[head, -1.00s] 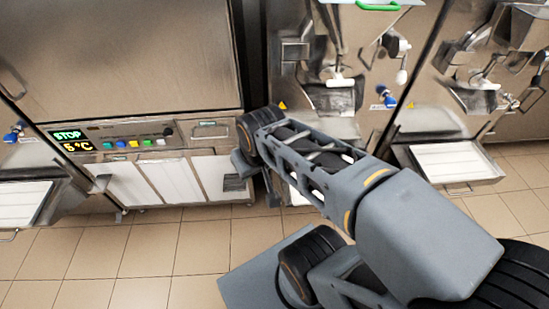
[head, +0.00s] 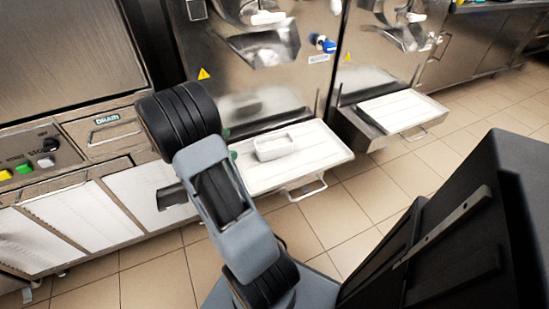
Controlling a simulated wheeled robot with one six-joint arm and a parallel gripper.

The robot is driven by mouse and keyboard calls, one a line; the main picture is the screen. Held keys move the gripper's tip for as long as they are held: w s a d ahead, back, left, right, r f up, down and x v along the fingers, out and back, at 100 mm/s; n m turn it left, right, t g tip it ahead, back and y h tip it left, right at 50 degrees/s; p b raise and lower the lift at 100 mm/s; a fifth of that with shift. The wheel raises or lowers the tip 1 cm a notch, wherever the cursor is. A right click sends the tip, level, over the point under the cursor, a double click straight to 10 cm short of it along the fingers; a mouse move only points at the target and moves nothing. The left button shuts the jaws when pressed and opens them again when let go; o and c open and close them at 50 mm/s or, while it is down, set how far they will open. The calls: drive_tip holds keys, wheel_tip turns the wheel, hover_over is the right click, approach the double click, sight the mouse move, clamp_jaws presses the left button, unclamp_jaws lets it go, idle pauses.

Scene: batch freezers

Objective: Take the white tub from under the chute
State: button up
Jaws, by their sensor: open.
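The white tub (head: 274,147) is a small open rectangular container in the head view. It stands upright on a white pull-out tray (head: 312,166), towards the tray's back left. The steel chute (head: 268,47) of the middle machine is above it. My arm comes up from below, left of the tub, and its dark rounded joint covers the area left of the tray. My gripper cannot be made out; that end of the arm is hidden behind the joint. Nothing of mine visibly touches the tub.
A second white tray (head: 398,110) juts out from the machine to the right. A cabinet with coloured buttons (head: 24,168) and white front panels stands at left. The tray's wire handle (head: 308,190) sticks out in front. Tiled floor (head: 345,215) is free before the machines.

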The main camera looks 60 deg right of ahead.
sight(266, 146)
drive_tip(key=b+x, duration=0.4)
drive_tip(key=x, duration=1)
drive_tip(key=shift+d+f, duration=0.1)
drive_tip(key=shift+d, duration=0.15)
drive_tip(key=shift+g, duration=0.3)
drive_tip(key=c, duration=1.1)
